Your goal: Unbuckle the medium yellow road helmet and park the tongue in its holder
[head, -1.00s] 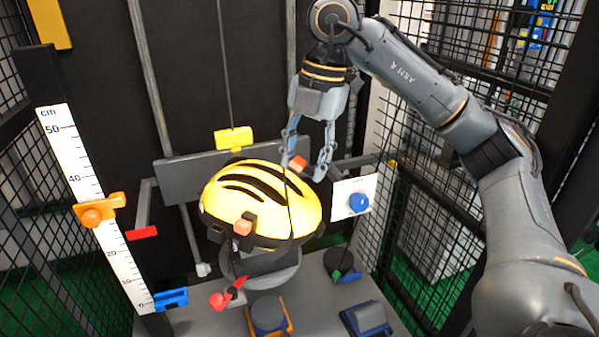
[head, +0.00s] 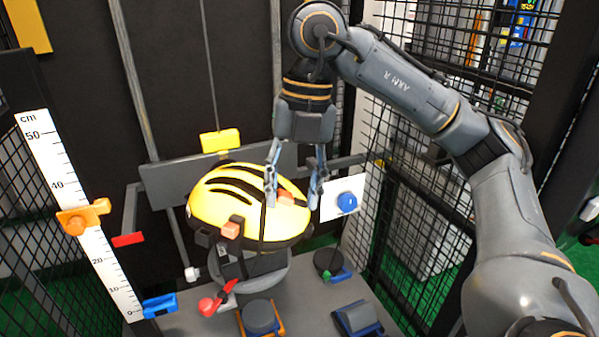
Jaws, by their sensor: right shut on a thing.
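The yellow road helmet (head: 215,207) with black vents sits on a grey stand in the middle of the head view. An orange block (head: 231,230) shows at its front lower side. My right gripper (head: 294,203) is at the helmet's right side, fingers pointing down. It is shut on a small orange piece (head: 286,197), which looks like the buckle tongue; the fingers partly cover it. A thin dark strap or line runs down over the helmet just left of the fingers. I cannot make out the tongue's holder for certain. My left gripper is not in view.
A white plate with a blue knob (head: 346,202) stands just right of the gripper. A white centimetre scale (head: 80,215) with an orange slider (head: 82,217) stands left. A red-handled part (head: 210,305) and dark pads lie on the grey base (head: 300,292). Mesh fencing borders the right.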

